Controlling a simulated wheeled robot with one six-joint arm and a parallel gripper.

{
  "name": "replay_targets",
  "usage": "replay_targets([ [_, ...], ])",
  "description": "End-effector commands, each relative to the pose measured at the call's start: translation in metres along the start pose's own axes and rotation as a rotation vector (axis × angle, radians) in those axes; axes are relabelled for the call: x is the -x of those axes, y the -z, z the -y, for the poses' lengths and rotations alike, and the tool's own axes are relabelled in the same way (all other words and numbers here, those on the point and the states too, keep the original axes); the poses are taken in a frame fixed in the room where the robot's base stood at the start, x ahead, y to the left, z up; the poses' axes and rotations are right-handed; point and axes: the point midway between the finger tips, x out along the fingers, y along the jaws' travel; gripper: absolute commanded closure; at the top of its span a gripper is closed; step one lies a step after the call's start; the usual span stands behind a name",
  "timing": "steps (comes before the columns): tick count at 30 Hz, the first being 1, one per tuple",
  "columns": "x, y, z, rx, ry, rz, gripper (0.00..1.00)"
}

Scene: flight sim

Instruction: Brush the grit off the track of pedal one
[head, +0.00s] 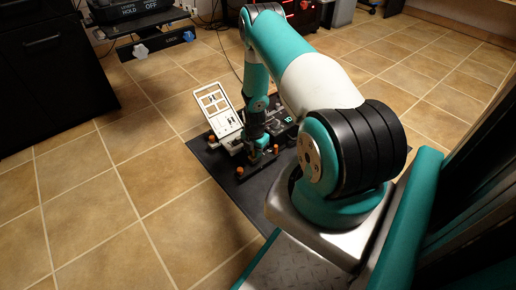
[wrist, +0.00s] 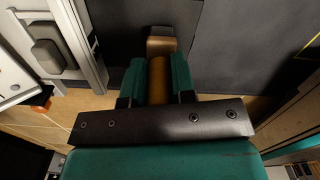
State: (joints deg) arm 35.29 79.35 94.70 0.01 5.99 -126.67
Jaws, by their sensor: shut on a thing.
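My gripper (wrist: 160,82) is shut on the brown handle of a brush (wrist: 159,72). A lighter brown block at the tool's far end (wrist: 161,46) reaches past the fingertips; bristles cannot be made out. In the head view my gripper (head: 257,157) points down over the pedal unit (head: 232,143), a dark base with pale rails and orange knobs. A white pedal plate with cut-outs (head: 218,108) stands tilted at its left. In the wrist view a pale rail (wrist: 77,35) runs left of the tool. The arm hides part of the unit. Grit and contact are too small to tell.
The unit stands on a black mat (head: 222,179) on tan floor tiles (head: 100,215). A black cabinet (head: 50,70) is at the left. A stand with blue and white knobs (head: 150,47) is at the back, with cables on the floor nearby. The floor at left is clear.

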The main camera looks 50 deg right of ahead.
Motion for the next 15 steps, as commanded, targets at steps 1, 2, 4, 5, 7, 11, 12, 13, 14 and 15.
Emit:
replay_targets([
  [1,0.001,0.004,-0.001,0.002,0.0,0.0,0.99],
  [2,0.001,0.006,-0.002,0.001,0.0,0.0,0.99],
  [4,0.001,0.011,-0.004,0.001,-0.001,0.0,0.99],
  [5,0.0,0.013,-0.005,0.002,-0.001,0.001,0.99],
  [7,0.0,0.016,-0.006,0.001,-0.001,0.001,0.99],
  [11,0.001,0.018,-0.006,-0.001,-0.001,0.001,0.99],
  [12,0.003,0.018,-0.006,-0.002,-0.001,0.001,0.99],
  [13,0.005,0.018,-0.006,-0.002,-0.001,0.001,0.99],
  [14,0.008,0.018,-0.006,-0.001,-0.002,0.001,0.99],
  [15,0.012,0.018,-0.006,-0.001,-0.002,0.001,0.99],
])
